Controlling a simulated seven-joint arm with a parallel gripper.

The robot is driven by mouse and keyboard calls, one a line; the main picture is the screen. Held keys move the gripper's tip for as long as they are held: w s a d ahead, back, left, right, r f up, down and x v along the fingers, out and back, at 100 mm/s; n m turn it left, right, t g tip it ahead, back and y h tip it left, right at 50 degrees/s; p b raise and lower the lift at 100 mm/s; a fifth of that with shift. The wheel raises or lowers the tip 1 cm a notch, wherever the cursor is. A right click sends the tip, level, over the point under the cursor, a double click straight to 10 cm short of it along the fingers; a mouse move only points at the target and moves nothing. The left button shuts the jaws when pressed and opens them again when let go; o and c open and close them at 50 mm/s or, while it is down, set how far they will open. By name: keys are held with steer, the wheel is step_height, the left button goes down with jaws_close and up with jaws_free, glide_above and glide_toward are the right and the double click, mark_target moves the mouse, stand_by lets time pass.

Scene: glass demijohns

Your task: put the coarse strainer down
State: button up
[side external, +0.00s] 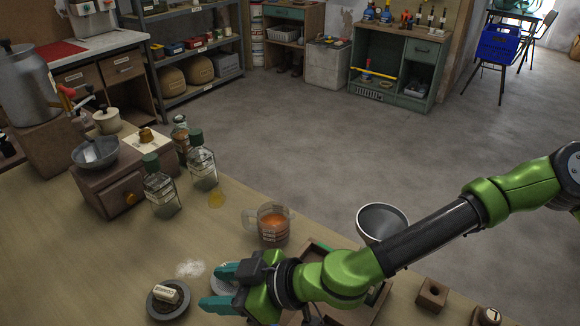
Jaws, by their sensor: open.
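My gripper (219,287) is low over the front of the table, its two teal fingers apart and pointing left. A pale round thing (229,280) shows partly between the fingers; the gripper hides the rest, and I cannot tell whether they touch. Just left of the fingertips, apart from them, is a dark round dish-like piece (155,309) with a pale labelled block (167,294) on it. The label is too small to read surely. I cannot tell which of these, if either, is the coarse strainer.
White powder (190,268) lies behind the dark piece. Green-capped bottles (161,190) and a wooden drawer box (117,190) with a metal bowl (95,152) are further back left.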

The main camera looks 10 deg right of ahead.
steer(key=r, duration=0.1)
steer(key=m+h, duration=0.1)
steer(key=h, duration=0.2)
glide_toward(173, 293)
steer(key=shift+n+g, duration=0.5)
steer(key=shift+g, duration=0.1)
steer(key=shift+w+x, duration=0.2)
steer(key=shift+x, duration=2.15)
steer(key=shift+w+x, duration=0.2)
steer(key=shift+x, duration=2.2)
steer(key=shift+r, duration=0.15)
jaws_close()
